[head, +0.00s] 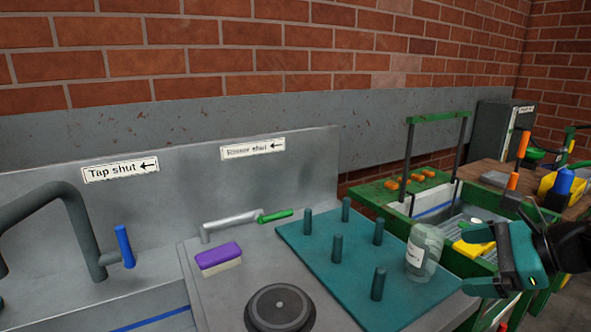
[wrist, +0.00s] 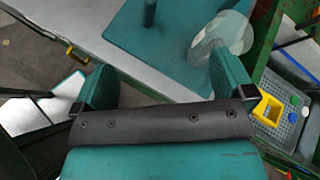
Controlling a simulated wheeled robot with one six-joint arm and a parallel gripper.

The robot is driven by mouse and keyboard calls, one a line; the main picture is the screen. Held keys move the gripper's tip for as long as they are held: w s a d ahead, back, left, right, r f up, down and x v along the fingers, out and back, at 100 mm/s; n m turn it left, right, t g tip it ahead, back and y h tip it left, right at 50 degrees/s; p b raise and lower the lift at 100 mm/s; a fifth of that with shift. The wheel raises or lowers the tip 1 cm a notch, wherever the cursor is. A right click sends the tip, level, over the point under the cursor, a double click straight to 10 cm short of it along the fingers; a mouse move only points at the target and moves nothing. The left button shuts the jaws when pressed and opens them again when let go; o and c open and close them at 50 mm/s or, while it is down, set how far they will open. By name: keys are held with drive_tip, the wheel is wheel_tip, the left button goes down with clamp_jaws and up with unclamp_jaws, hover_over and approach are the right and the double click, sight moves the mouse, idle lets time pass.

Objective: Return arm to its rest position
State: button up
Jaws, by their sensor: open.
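My gripper (head: 489,257) is at the right of the head view, in front of the belt frame and to the right of the glass jar (head: 424,250). Its two teal fingers also show in the wrist view (wrist: 155,88), spread apart with nothing between them. The jar has a white label and stands on the right part of the teal peg board (head: 325,262). In the wrist view the clear jar (wrist: 228,35) shows just beyond the right finger. I cannot tell how far apart they are.
A purple and cream sponge (head: 219,258), a round black disc (head: 279,308) and a tap with a blue lever (head: 125,246) are on the left. A green-framed belt (head: 380,192) with a post frame stands behind my gripper. A yellow container (wrist: 268,108) lies in a grey basket.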

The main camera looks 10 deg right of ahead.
drive_tip(key=s+a+r+n+g, duration=0.1)
drive_tip(key=s+a+n+g, duration=0.15)
drive_tip(key=a+n, duration=0.45)
drive_tip(key=s+a+r+n+g, duration=0.1)
drive_tip(key=a+r+n+g, duration=0.15)
drive_tip(key=a+n, duration=0.4)
drive_tip(key=s+a+r+n+g+h+p, duration=0.1)
drive_tip(key=s+a+r+n+g+h, duration=0.2)
drive_tip(key=s+a+n, duration=0.5)
drive_tip(key=s+n, duration=0.2)
drive_tip(key=n, duration=0.6)
drive_tip(key=shift+a+r+n+h+p, duration=0.3)
drive_tip(key=shift+a+n+h, duration=0.05)
drive_tip(key=shift+h, duration=0.05)
drive_tip(key=shift+c, duration=0.2)
